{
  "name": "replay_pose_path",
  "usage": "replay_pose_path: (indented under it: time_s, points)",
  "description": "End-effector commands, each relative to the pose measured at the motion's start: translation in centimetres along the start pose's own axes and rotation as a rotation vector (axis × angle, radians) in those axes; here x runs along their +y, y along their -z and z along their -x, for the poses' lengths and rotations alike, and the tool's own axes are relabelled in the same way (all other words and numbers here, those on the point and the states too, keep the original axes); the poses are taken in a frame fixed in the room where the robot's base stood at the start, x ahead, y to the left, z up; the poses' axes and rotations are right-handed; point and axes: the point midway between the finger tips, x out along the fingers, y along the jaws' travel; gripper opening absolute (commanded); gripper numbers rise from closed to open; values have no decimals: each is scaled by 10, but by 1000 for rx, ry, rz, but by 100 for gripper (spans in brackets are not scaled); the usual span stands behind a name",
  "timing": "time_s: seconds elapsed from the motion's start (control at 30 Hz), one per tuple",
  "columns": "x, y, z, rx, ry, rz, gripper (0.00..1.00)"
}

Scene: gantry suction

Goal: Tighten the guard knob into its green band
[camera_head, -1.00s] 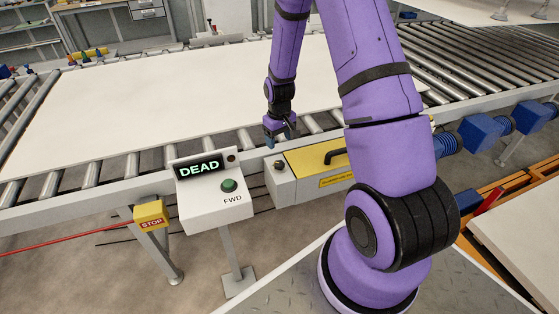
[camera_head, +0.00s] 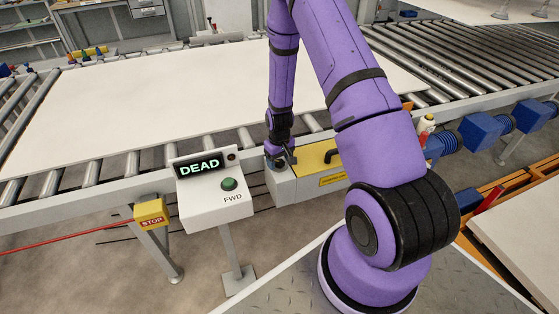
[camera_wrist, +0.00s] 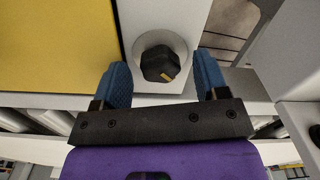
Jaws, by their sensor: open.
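The guard knob (camera_wrist: 160,63) is black and faceted with a yellow mark on its lower right side in the wrist view. It sits on a round pale disc (camera_wrist: 178,40) on the white end of the guard housing. No green band shows on the visible part of the disc. My gripper (camera_wrist: 161,62) is open, its blue fingers on either side of the knob with a gap at each side. I cannot tell how far above the knob the fingertips are. In the head view my gripper (camera_head: 280,160) is over the left end of the housing and hides the knob.
The yellow guard cover (camera_head: 309,158) with a black handle lies right of my gripper. A large pale panel (camera_head: 170,95) lies on the rollers behind.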

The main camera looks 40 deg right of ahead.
Motion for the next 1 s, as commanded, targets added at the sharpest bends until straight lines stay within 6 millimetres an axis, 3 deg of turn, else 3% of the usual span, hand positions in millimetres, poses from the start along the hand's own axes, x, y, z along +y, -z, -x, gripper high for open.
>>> replay_pose_path:
  time_s: [0.3,0.5,1.0]
  points:
    - [0,0,-2,0,0,0,65]
    - [0,0,-2,0,0,0,19]
    - [0,0,-2,-1,-1,-195,18]
